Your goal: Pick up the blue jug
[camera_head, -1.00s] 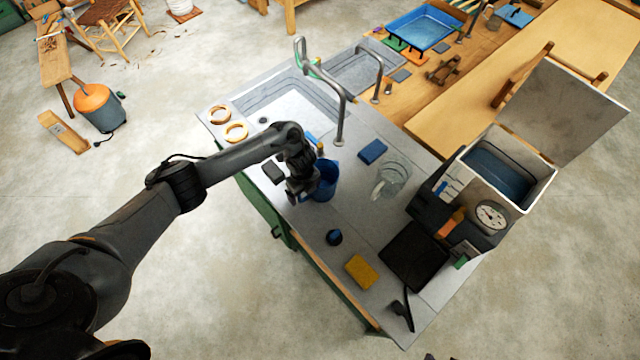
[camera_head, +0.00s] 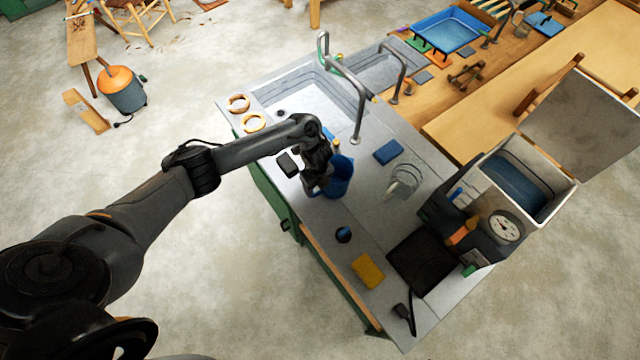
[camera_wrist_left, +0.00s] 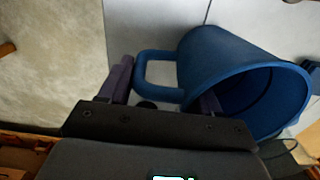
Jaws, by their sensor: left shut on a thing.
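The blue jug (camera_head: 340,178) is on the grey sink counter, partly hidden behind my left gripper (camera_head: 319,186). In the left wrist view the jug (camera_wrist_left: 232,62) is large, with its round mouth facing the lower right and its handle reaching left between the fingers. My left gripper (camera_wrist_left: 165,92) is shut on the jug at this handle. I cannot tell whether the jug's base touches the counter. My right gripper is not in view.
A dark block (camera_head: 288,163) lies left of the jug. A small blue round item (camera_head: 343,235) and a yellow sponge (camera_head: 367,270) lie in front. A clear jug (camera_head: 404,182) and a blue block (camera_head: 388,152) stand right. A tap (camera_head: 357,115) rises behind.

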